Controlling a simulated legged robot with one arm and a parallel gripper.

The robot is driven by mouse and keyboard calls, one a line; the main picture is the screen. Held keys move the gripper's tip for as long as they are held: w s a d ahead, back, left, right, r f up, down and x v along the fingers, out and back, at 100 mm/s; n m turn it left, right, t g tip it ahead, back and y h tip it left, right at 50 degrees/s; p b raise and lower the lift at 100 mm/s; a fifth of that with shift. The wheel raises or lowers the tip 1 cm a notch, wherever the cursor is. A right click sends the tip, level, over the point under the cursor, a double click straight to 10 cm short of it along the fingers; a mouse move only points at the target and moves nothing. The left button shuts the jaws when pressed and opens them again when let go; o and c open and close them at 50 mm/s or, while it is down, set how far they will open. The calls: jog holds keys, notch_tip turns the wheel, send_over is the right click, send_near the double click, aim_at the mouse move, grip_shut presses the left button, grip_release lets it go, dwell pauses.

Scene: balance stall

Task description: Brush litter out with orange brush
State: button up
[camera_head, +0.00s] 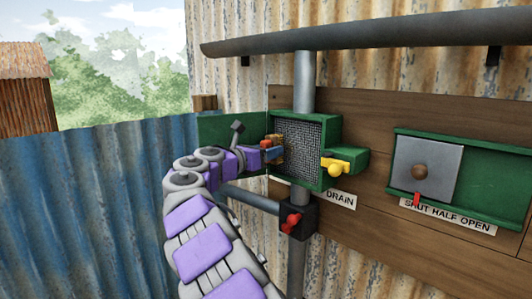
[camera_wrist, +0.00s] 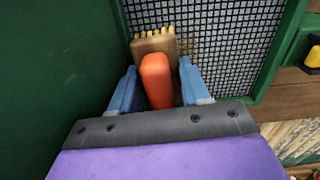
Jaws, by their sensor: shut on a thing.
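My gripper (camera_wrist: 157,90) has its blue fingers on either side of the orange brush (camera_wrist: 156,75) and is shut on its orange handle. The brush's tan head (camera_wrist: 153,43) and yellow bristles point toward a wire mesh screen (camera_wrist: 230,40); whether they touch it I cannot tell. In the head view the brush (camera_head: 266,143) is small and partly hidden by my gripper (camera_head: 268,151), at the left side of the green box (camera_head: 329,160) with the mesh (camera_head: 303,141). A brownish patch (camera_wrist: 190,48) shows on the mesh by the brush head; I cannot tell whether it is litter.
The green door (camera_head: 222,137) stands open at left. A yellow latch (camera_head: 336,167) is on the box's right side. Below is a red-handled valve (camera_head: 290,222) on a pipe. A sliding panel (camera_head: 425,170) is farther right. A blue corrugated fence (camera_head: 90,210) stands left.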

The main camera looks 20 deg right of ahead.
jog(key=shift+w+d, duration=0.15)
jog(key=shift+d, duration=0.25)
jog(key=shift+s+d+r, duration=0.1)
jog(key=shift+s+d, duration=0.1)
jog(key=shift+s, duration=0.45)
jog(key=shift+s+d, duration=0.15)
jog(key=shift+s, duration=0.5)
jog(key=shift+s+d, duration=0.25)
jog(key=shift+s, duration=0.4)
jog(key=shift+d, duration=0.1)
jog(key=shift+w, duration=0.1)
